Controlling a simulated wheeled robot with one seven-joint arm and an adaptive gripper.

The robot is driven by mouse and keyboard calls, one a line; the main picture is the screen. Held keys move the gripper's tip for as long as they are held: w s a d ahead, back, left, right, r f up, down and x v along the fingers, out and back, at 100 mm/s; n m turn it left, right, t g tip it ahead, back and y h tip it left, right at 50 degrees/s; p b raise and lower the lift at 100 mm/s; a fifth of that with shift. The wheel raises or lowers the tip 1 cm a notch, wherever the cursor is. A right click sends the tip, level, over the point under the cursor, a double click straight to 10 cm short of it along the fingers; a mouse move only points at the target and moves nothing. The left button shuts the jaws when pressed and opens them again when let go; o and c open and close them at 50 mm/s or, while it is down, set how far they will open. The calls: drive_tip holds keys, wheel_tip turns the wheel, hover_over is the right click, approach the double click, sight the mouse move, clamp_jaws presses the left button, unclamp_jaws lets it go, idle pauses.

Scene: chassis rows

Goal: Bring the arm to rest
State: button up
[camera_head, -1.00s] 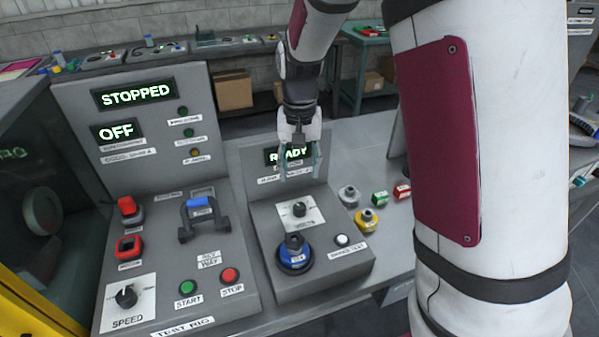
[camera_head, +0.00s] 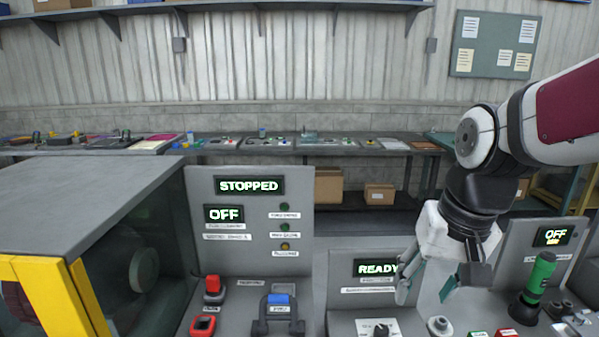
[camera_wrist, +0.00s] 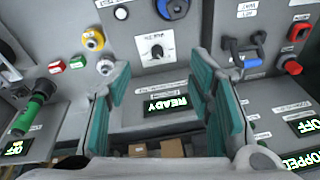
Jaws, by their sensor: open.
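My gripper (camera_head: 425,290) hangs from my arm at the right of the head view, in front of the panel with the READY display (camera_head: 378,268). Its jaws are open and point down. In the wrist view the teal fingers (camera_wrist: 163,100) stand apart with nothing between them. Beyond them lie the READY display (camera_wrist: 166,104) and a dial (camera_wrist: 156,47). The gripper hides part of the space between the READY panel and the panel to its right.
The test rig (camera_head: 300,240) reads STOPPED and OFF. A green-and-black torch-like object (camera_head: 540,275) stands at the right, by another OFF display (camera_head: 553,235). A machine with a yellow frame (camera_head: 50,290) is at the left. Shelves and boxes (camera_head: 329,186) are behind.

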drive_tip(key=s+r+n+t+h, duration=0.1)
drive_tip(key=s+r+n+t, duration=0.1)
drive_tip(key=s, duration=1)
drive_tip(key=shift+s+d, duration=0.25)
drive_tip(key=shift+d, duration=0.05)
